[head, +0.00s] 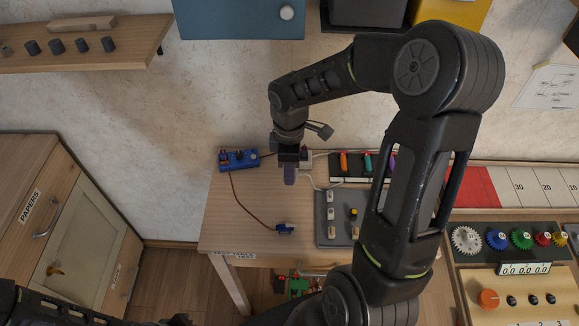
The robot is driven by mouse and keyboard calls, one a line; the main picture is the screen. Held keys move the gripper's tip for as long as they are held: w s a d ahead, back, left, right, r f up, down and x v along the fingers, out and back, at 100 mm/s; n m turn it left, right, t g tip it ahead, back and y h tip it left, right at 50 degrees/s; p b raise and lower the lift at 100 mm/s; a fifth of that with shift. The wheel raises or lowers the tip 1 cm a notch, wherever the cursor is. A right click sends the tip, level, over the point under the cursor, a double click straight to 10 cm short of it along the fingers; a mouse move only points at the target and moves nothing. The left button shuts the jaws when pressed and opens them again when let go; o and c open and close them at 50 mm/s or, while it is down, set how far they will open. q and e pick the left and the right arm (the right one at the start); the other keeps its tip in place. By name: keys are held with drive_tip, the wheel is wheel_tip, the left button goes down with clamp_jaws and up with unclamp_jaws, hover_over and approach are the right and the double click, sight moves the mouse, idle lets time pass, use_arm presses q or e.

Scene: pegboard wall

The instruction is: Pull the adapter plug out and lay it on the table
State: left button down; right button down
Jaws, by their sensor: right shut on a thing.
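My right gripper (290,166) points down over the back of the wooden table, to the right of a blue socket box (238,160). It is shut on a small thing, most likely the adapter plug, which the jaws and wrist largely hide. I cannot tell whether that thing touches anything below it. A pale cable shows just right of the gripper. My left gripper is out of view.
A grey board (327,239) with switches lies right of the blue plug. A dark rack of coloured pieces (343,163) stands at the back, partly behind my right arm. Gears (496,239) and a counter are farther right. The table's left front is clear.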

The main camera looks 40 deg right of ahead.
sight(290, 189)
drive_tip(key=shift+f+b, duration=1.75)
drive_tip(key=shift+f, duration=0.9)
drive_tip(key=c, duration=0.9)
unclamp_jaws()
drive_tip(key=shift+c, duration=0.2)
drive_tip(key=shift+r, duration=0.15)
drive_tip(key=shift+r+p, duration=2.05)
drive_tip(key=shift+r, duration=0.35)
